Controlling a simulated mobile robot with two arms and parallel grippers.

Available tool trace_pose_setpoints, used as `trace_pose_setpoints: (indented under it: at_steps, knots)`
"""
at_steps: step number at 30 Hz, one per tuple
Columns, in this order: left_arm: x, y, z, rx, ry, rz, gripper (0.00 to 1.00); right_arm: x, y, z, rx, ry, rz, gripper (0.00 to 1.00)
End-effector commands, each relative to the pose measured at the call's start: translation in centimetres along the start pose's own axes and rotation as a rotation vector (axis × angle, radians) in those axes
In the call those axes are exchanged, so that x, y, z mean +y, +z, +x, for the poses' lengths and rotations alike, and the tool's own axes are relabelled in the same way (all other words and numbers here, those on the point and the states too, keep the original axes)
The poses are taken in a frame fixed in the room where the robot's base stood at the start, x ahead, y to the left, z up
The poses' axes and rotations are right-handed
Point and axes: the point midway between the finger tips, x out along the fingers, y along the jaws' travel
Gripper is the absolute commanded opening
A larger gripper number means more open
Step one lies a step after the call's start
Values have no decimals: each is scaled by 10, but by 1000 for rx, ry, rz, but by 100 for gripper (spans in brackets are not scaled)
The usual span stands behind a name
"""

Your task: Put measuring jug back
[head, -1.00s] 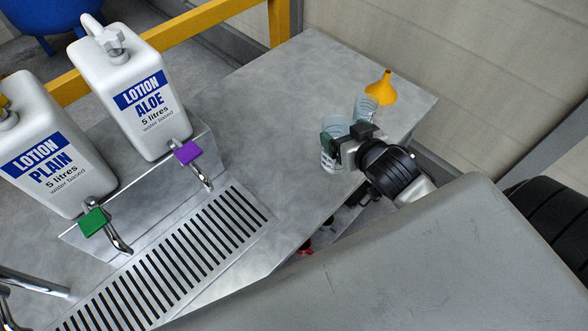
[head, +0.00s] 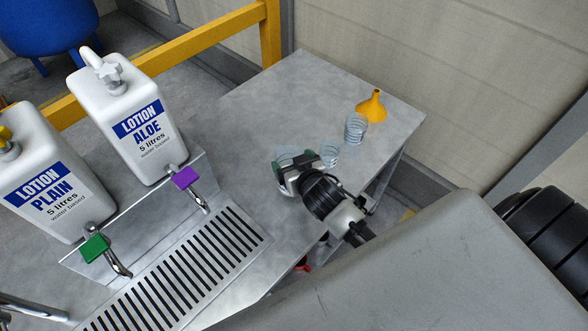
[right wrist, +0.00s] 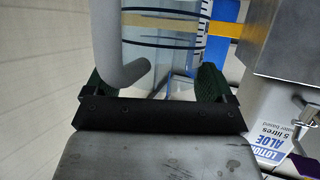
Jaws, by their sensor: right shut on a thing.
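The measuring jug (right wrist: 165,45) is clear, with dark blue bands and a graduated scale, and stands out best in the right wrist view. A grey curved bar, apparently its handle, crosses it at the left. My right gripper (head: 284,174) is shut on the jug, its green-padded fingers on either side. In the head view the jug (head: 290,155) is faint and partly hidden by the gripper, over the grey bench (head: 240,115). I cannot tell whether its base touches the bench. My left gripper is not in view.
Clear beakers (head: 329,156) and (head: 355,128) stand right of my gripper, near a yellow funnel (head: 371,106). Lotion bottles, aloe (head: 140,120) and plain (head: 45,185), with taps stand left, behind a slotted drip grate (head: 180,270). The bench's back middle is clear.

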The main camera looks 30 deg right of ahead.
Motion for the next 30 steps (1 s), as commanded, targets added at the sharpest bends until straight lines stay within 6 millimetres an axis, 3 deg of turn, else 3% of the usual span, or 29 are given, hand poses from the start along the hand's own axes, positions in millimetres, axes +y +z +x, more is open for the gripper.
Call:
trace_pose_setpoints:
  at_steps: [7,19,20,23,30]
  knots:
    - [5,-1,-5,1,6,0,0,0,29,11,-1,-1,1,26]
    - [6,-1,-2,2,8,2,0,0,34,14,0,-1,1,26]
    - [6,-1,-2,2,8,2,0,0,35,13,-2,-1,1,88]
    - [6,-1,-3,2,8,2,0,0,34,13,-2,-1,0,100]
    - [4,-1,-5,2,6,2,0,0,32,12,-2,-1,0,100]
